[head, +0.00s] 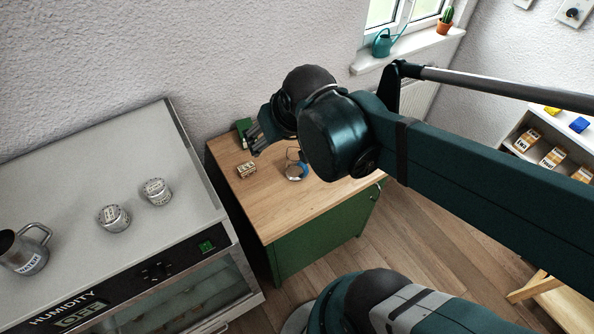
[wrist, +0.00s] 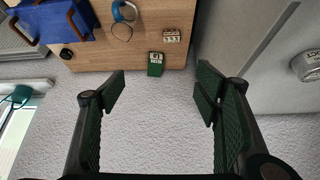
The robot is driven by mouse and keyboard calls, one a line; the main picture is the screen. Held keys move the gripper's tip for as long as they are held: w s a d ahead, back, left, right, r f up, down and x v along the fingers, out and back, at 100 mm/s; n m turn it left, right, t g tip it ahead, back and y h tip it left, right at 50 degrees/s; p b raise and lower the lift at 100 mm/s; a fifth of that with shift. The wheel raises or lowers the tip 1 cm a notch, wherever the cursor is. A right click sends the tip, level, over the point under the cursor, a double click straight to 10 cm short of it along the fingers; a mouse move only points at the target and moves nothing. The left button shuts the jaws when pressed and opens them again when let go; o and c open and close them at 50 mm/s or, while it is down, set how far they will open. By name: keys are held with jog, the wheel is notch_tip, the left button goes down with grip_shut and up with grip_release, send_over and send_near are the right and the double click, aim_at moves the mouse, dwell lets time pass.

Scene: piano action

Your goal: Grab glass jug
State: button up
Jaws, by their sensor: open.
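A grey jug (head: 25,249) with a handle and a "WATER" label stands at the left edge of the head view, on top of the humidity cabinet; whether it is glass I cannot tell. No other jug is clear in either view. My gripper (head: 256,137) is above the far side of the wooden-topped green cabinet, well to the right of the jug. In the wrist view my gripper (wrist: 162,88) is open, with nothing between its fingers. The jug does not show in the wrist view.
Two labelled round tins (head: 114,217) stand on the humidity cabinet (head: 90,165). The wooden top (head: 300,205) holds a small labelled block (head: 246,169), a blue ring-like item (head: 296,171) and a green box (wrist: 155,64). A blue box (wrist: 60,22) shows in the wrist view.

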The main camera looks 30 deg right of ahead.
jog(key=w+d+f+m+g+b, duration=0.1)
jog(key=w+d+f+b, duration=0.2)
jog(key=f, duration=0.3)
jog(key=w+d+f+b, duration=0.2)
jog(key=w+d+f, duration=0.1)
jog(key=f, duration=0.3)
jog(key=m+g+b, duration=0.1)
jog(key=b, duration=0.4)
send_near(296, 159)
jog(key=shift+s+a+f+h, duration=0.2)
jog(key=shift+a+f, duration=0.2)
jog(key=shift+a, duration=0.15)
jog(key=shift+s+a+f+h, duration=0.15)
jog(key=shift+a+f+h, duration=0.05)
jog(key=shift+a+f, duration=0.3)
jog(key=shift+x, duration=1.25)
jog(key=shift+b+x, duration=0.55)
jog(key=shift+x, duration=2.05)
jog(key=c, duration=1.5)
